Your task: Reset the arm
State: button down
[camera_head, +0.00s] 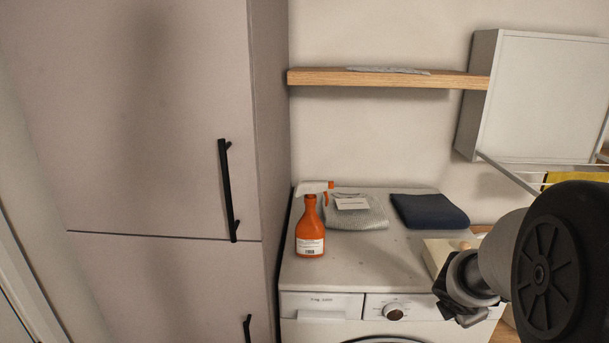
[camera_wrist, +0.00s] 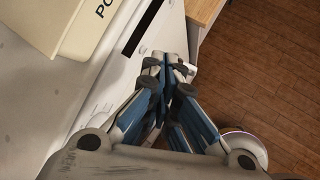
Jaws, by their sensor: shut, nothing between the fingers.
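My gripper is in the wrist view (camera_wrist: 168,68), its blue and grey fingers closed together with nothing between them. It is beside the front of the white washing machine (camera_wrist: 60,110), with the wooden floor below. In the head view my arm reaches in from the right, in front of the machine's right side. The fingertips cannot be made out clearly there.
On the washing machine (camera_head: 365,262) stand an orange spray bottle (camera_head: 310,232), a folded grey cloth (camera_head: 365,216), a dark blue cloth (camera_head: 428,211) and a cream box (camera_head: 436,250) close to my arm. A tall cabinet (camera_head: 150,130) is at left. A wooden shelf (camera_head: 330,78) hangs above.

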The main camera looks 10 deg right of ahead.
jog(key=s+a+r+m+b, duration=0.1)
jog(key=s+a+r+m, duration=0.35)
jog(key=a+m, duration=0.2)
jog(key=s+a+m+y+b, duration=0.1)
jog(key=s+a+m+y, duration=0.2)
jog(key=s+a+m, duration=0.3)
jog(key=s+a+r+m+y+b, duration=0.1)
jog(key=s+a+m+y, duration=0.2)
jog(key=a, duration=1.3)
jog(key=s+m, duration=0.3)
jog(key=s, duration=0.3)
jog(key=shift+b, duration=0.35)
jog(key=c, duration=2.3)
grip_release()
